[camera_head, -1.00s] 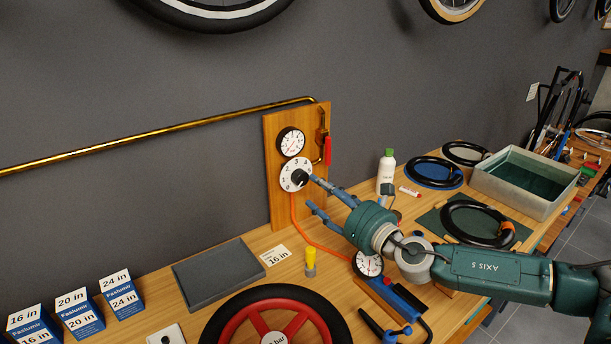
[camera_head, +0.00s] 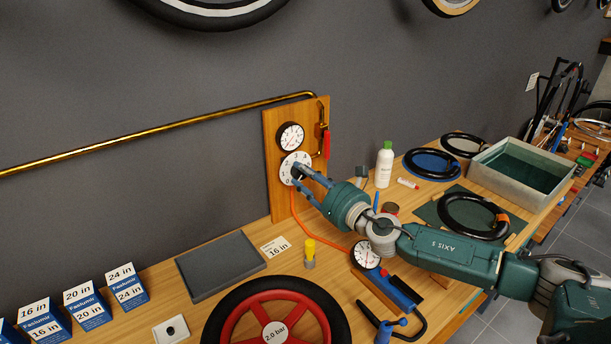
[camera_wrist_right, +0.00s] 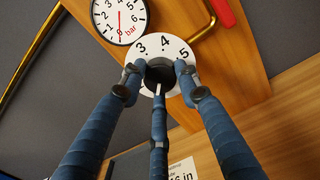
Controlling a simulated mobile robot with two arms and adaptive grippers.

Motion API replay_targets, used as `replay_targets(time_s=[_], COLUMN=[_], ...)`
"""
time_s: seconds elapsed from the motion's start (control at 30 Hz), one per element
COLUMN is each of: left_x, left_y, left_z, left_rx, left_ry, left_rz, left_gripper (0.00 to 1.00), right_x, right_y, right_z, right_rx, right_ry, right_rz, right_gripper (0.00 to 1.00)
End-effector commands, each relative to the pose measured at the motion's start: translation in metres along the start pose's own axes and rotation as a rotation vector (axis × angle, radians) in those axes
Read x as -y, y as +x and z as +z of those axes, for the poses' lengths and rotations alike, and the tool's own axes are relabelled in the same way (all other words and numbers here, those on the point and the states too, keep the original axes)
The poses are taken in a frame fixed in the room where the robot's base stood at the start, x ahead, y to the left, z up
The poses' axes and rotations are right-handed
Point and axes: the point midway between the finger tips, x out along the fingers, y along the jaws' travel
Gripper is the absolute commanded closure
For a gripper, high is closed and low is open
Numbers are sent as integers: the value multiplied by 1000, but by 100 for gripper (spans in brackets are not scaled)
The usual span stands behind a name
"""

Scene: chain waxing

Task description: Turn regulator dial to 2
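The regulator dial is a white numbered disc (camera_head: 284,170) with a black knob, on the wooden board; it also shows in the right wrist view (camera_wrist_right: 164,52), where 3, 4 and 5 are readable. A white mark on the black knob (camera_wrist_right: 160,71) points downward there; the number it points to is hidden. My right gripper (camera_head: 297,174) is at the dial. In the wrist view its blue fingers (camera_wrist_right: 159,73) surround the knob, with tips close on both sides and one finger below. Whether they press on it is unclear. My left gripper is not in view.
A pressure gauge (camera_head: 290,136) sits just above the dial, with a red-handled valve (camera_head: 326,145) to its right. An orange hose (camera_head: 310,235) runs down to the bench. A white bottle (camera_head: 384,167) stands to the right.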

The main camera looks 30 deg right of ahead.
Motion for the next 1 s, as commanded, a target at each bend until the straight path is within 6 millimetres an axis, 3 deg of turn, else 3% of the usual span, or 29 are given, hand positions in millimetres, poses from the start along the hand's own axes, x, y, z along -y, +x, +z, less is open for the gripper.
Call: replay_targets(time_s=[0.47, 1.0], left_x=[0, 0], left_y=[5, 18], left_z=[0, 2], left_rx=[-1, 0], left_ry=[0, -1], left_rz=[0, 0], left_gripper=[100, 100], right_x=[0, 2], right_y=[0, 0], right_z=[1, 2], right_rx=[7, 20], right_ry=[90, 558], right_rz=[0, 0], right_gripper=[94, 94])
